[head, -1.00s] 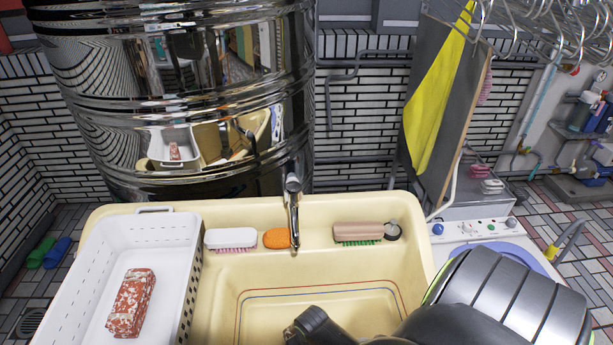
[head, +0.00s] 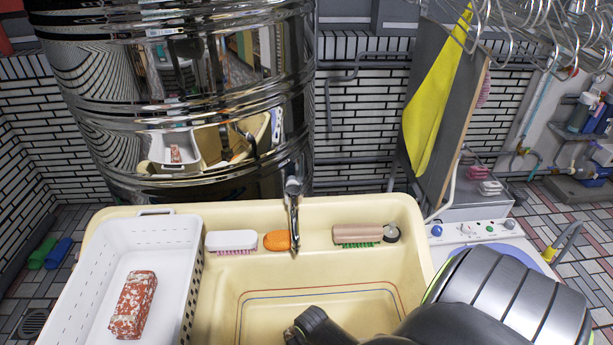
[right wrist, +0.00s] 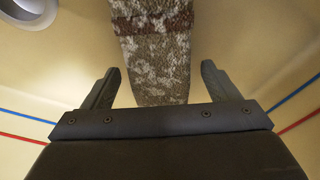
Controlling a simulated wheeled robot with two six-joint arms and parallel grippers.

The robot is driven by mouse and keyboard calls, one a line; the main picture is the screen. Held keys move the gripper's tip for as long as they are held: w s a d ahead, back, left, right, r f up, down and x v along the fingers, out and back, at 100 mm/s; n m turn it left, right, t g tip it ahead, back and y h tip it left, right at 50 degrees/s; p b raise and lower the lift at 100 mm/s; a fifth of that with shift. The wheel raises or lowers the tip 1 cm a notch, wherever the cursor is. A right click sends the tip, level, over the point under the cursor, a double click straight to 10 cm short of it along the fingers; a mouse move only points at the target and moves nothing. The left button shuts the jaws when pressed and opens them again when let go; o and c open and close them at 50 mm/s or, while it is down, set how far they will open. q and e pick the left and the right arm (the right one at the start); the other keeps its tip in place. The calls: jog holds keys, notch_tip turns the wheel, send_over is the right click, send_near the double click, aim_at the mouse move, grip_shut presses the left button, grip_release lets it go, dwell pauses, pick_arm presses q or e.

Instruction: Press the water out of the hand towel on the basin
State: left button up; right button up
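A brown-and-white speckled folded towel (right wrist: 155,45) hangs or lies as a strip in front of my right gripper in the right wrist view. My right gripper (right wrist: 158,72) is open, with one finger on each side of the towel's near end and a gap on both sides. The cream basin (head: 305,272) fills the lower middle of the head view, and its inner walls show in the right wrist view. In the head view my right arm reaches into the basin, its fingers out of the picture. My left gripper is not in view. A red-and-white mottled folded cloth (head: 133,304) lies in the white basket.
The white perforated basket (head: 190,250) sits at the basin's left. A chrome tap (head: 293,210) stands at the back rim. A white brush (head: 230,240), an orange sponge (head: 277,240) and a brown brush (head: 357,234) line the ledge. Wire hangers (head: 545,25) hang at the upper right.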

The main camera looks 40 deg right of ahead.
jog(key=shift+r, duration=0.1)
notch_tip(320, 180, up, 17)
jog(key=s+p, duration=0.1)
jog(key=s, duration=0.1)
jog(key=shift+a+p, duration=0.15)
jog(key=shift+p, duration=0.25)
jog(key=shift+r, duration=0.15)
